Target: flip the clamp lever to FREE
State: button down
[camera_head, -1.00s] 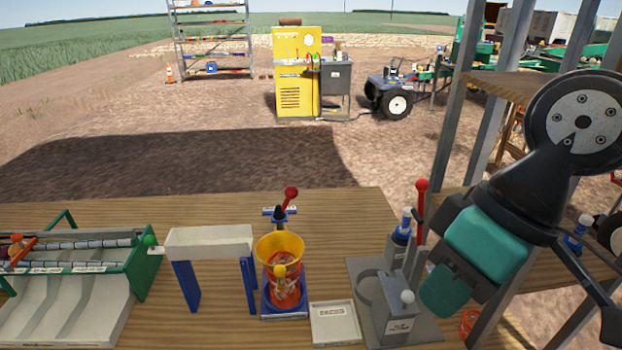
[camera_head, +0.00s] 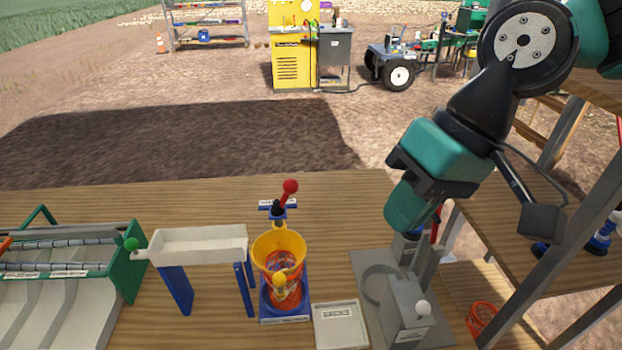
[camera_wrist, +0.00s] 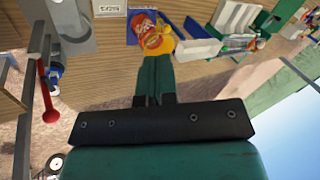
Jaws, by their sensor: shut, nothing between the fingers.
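A lever with a red ball knob (camera_head: 290,187) leans up from a blue stand behind the orange-yellow bucket (camera_head: 279,247). A second red-handled lever (camera_head: 436,225) rises from the grey metal fixture (camera_head: 405,305) on the right; its top is hidden by my arm. Its red knob shows at the left of the wrist view (camera_wrist: 50,116). I cannot read which lever is marked FREE. My gripper (camera_head: 402,220) is shut and empty, above the back of the grey fixture, right of the bucket. In the wrist view its green fingers (camera_wrist: 156,62) point toward the bucket (camera_wrist: 147,35).
A white trough (camera_head: 200,243) on blue legs and a green-framed rack (camera_head: 125,285) stand left of the bucket. A small labelled tray (camera_head: 340,325) lies between bucket and fixture. Grey posts (camera_head: 560,240) stand on the right.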

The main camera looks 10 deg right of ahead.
jog(key=w+f+m+g+y, duration=0.1)
jog(key=w+f+m+y, duration=0.1)
jog(key=w+m, duration=0.7)
jog(key=w+f+m+y, duration=0.25)
jog(key=w+m, duration=0.25)
jog(key=w, duration=0.9)
jog(key=w+d+f+m+y, duration=0.2)
jog(key=w+d+f+m, duration=0.2)
jog(key=w+f+m, duration=0.1)
jog(key=shift+d+f+m+g, duration=0.3)
jog(key=shift+d+f+m, duration=0.15)
jog(key=shift+f, duration=0.25)
jog(key=p, duration=0.5)
send_near(285, 197)
notch_tip(285, 197, down, 2)
jog(key=a, duration=0.2)
jog(key=shift+a+f, duration=0.2)
jog(key=shift+a, duration=0.15)
